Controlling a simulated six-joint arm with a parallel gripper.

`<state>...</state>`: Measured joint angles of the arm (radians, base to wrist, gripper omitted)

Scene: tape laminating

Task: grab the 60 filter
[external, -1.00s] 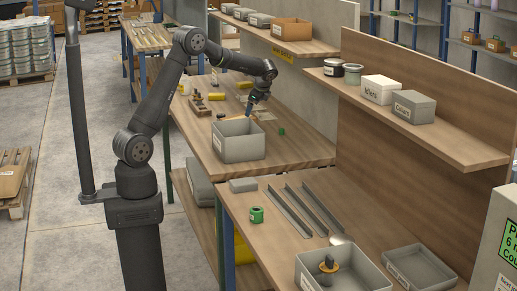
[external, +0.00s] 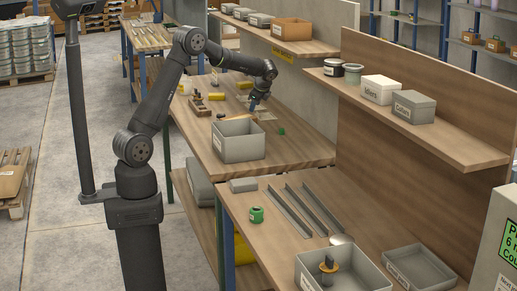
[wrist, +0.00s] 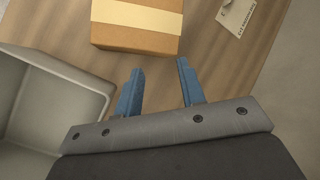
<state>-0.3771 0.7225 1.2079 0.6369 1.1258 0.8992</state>
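I cannot pick out a filter marked 60 in either view. My gripper (wrist: 157,88) has two blue fingers spread apart with nothing between them. It also shows in the external view (external: 252,107), low over the far workbench, just behind a grey bin. In the wrist view a brown cardboard box (wrist: 140,40) with a pale band lies beyond the fingertips, apart from them. A white tag (wrist: 238,18) with small print I cannot read lies at the upper right. Part of the wrist view's lower half is hidden by my gripper body.
The grey bin (wrist: 60,78) is close on the left in the wrist view; it stands on the far bench (external: 238,140) in the external view. A shelf with tubs and boxes (external: 381,90) runs along the right. The near bench holds metal rails (external: 300,210) and a green roll (external: 257,215).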

